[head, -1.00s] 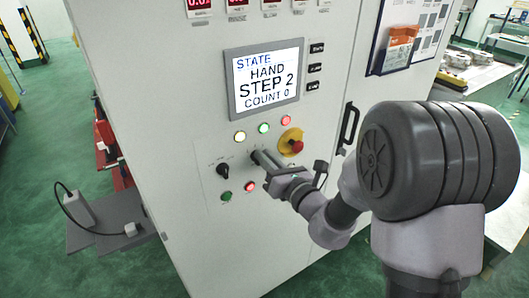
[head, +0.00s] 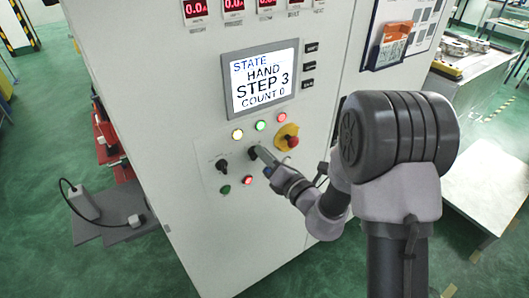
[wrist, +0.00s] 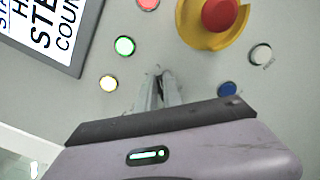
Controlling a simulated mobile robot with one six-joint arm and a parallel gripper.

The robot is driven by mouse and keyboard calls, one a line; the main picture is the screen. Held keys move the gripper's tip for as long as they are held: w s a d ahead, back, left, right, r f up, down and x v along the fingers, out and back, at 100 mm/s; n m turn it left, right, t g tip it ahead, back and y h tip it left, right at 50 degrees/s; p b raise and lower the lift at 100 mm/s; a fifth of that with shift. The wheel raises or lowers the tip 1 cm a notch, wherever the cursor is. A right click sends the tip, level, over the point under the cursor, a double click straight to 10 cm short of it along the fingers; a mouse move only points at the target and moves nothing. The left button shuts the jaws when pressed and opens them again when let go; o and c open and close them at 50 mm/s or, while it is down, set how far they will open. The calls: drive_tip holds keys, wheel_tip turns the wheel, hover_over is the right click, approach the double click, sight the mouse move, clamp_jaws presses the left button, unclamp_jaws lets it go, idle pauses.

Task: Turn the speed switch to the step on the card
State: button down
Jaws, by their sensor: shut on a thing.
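The grey cabinet front (head: 150,105) carries a screen (head: 264,80) that reads STATE, HAND, STEP 3, COUNT 0. My gripper (head: 256,154) is shut on the speed switch on the panel below the screen. In the wrist view, the closed fingers of my gripper (wrist: 157,78) point at the panel. The switch is mostly hidden by the fingers in both views. I cannot make out a step card that I can read.
Left of my gripper is another black knob (head: 222,166). A red emergency stop (head: 292,141) on a yellow base sits close on the right. Lit buttons are above, with a green button (head: 225,190) below. An orange item (head: 391,46) sits in a holder at right.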

drive_tip(key=c, duration=1.5)
unclamp_jaws()
drive_tip(key=p+v, duration=0.9)
drive_tip(key=v, duration=0.8)
drive_tip(key=shift+d+p, duration=0.2)
drive_tip(key=shift+p, duration=0.15)
drive_tip(key=shift+s, duration=0.15)
